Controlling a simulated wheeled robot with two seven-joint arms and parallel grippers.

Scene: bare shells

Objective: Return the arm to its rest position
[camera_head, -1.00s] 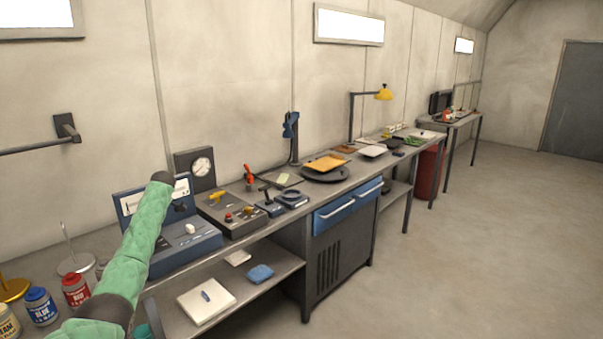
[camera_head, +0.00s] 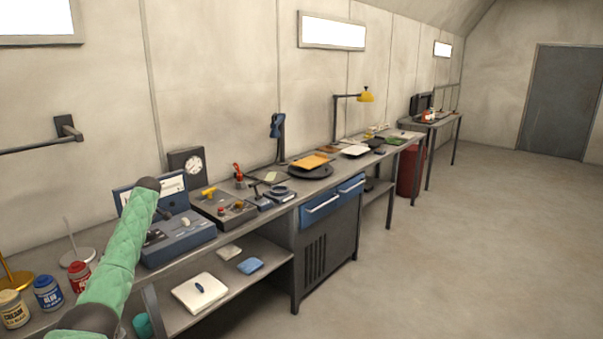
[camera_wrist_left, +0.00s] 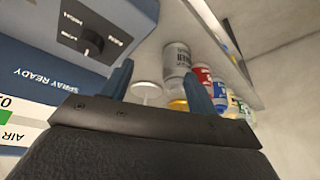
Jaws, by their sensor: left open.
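My left arm (camera_head: 117,262), in a green quilted sleeve, comes in from the lower left of the head view and reaches up over the bench. A blue-and-grey machine (camera_wrist_left: 105,30) marked "SPRAY READY" is close by on the left of that view. My right arm and gripper are not in view.
The blue machine (camera_head: 180,240) stands on the long bench beside my arm. Paint jars, including a blue one (camera_head: 47,293) and a cream one (camera_head: 13,309), stand at lower left. A lower shelf holds a white board (camera_head: 200,293). The floor (camera_head: 450,260) at right is clear.

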